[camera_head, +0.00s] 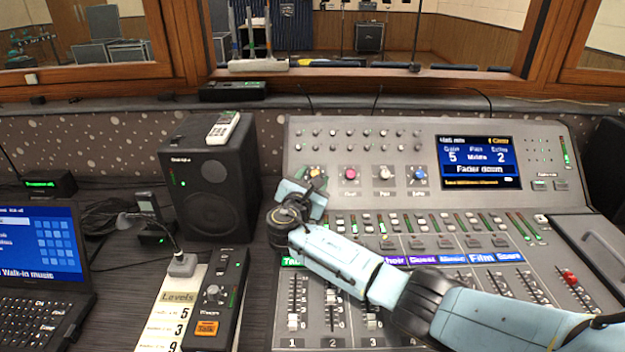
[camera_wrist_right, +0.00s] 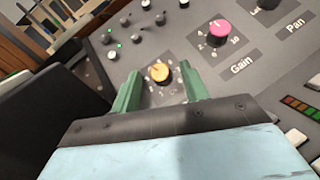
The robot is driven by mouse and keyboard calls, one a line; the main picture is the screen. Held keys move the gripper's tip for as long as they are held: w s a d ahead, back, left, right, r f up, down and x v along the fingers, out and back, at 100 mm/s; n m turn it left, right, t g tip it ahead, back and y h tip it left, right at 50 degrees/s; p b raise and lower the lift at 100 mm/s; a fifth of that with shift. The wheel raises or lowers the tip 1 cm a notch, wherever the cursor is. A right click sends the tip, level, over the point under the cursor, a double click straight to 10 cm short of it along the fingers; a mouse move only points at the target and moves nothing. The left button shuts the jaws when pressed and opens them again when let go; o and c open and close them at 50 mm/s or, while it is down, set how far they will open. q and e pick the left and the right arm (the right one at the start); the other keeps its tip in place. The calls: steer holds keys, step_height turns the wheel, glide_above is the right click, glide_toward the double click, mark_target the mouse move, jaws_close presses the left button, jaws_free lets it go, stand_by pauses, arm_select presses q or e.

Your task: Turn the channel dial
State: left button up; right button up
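A yellow-orange dial (camera_wrist_right: 160,73) sits on the mixing desk's sloped panel, at the left end of the dial row. In the head view only a bit of it (camera_head: 315,173) shows past my right gripper (camera_head: 314,184). In the wrist view my right gripper (camera_wrist_right: 160,82) is open, with one green finger on each side of the dial. There seem to be gaps between fingers and dial; contact cannot be told. The dial's name label is hidden. A pink dial (camera_head: 350,174) marked Gain is beside it. My left gripper is not in view.
Further dials, white (camera_head: 386,174) and blue (camera_head: 419,175), continue the row. The desk screen (camera_head: 478,162) reads "Fader down". My right arm crosses above the faders (camera_head: 292,322). A black speaker (camera_head: 207,177), a laptop (camera_head: 40,262) and a Levels card (camera_head: 176,296) are to the left.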

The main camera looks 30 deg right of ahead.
steer(key=p+v, duration=0.2)
steer(key=v, duration=1)
steer(key=shift+s+a, duration=0.2)
steer(key=shift+s, duration=0.1)
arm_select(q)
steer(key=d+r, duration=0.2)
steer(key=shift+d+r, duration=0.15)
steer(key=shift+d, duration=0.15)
arm_select(e)
steer(key=shift+s+a, duration=0.2)
steer(key=shift+s, duration=0.1)
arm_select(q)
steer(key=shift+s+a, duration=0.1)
